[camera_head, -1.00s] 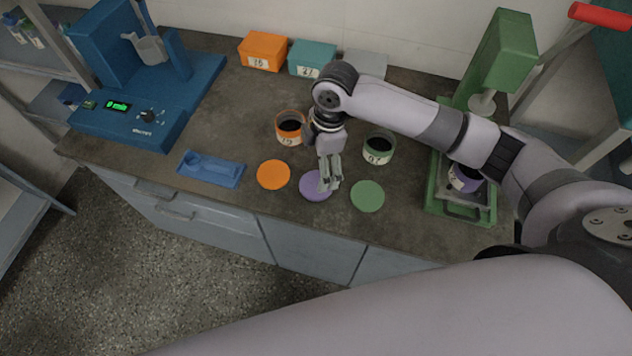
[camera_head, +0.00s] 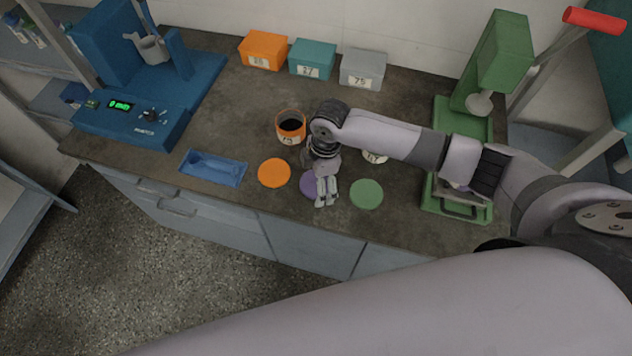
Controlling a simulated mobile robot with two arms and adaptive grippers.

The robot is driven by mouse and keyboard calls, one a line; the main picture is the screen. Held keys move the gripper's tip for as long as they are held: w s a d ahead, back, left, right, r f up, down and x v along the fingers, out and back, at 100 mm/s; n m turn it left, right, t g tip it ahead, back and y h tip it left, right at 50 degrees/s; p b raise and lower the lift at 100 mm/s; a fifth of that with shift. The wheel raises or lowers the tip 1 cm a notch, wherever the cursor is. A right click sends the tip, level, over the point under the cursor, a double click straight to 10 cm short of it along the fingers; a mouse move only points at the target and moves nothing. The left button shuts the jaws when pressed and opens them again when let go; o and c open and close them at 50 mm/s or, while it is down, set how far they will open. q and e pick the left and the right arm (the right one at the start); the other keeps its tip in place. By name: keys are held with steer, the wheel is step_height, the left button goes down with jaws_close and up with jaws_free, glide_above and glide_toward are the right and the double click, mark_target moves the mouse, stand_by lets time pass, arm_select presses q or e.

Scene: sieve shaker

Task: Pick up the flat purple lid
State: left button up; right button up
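The flat purple lid (camera_head: 308,183) lies on the dark worktop between the orange lid and the green lid. My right gripper (camera_head: 326,203) points down over its right part and hides that part. The fingers sit close together, and I cannot tell whether they are apart or touch the lid. The lid looks flat on the worktop. My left gripper is not in view.
The orange lid (camera_head: 274,173) and green lid (camera_head: 366,194) lie either side. An orange cup (camera_head: 291,128) stands behind; another cup (camera_head: 375,158) is mostly hidden by my arm. A blue tray (camera_head: 213,168) lies left. A green press (camera_head: 499,55) stands right; boxes (camera_head: 263,52) line the wall.

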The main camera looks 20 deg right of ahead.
steer(key=c, duration=0.8)
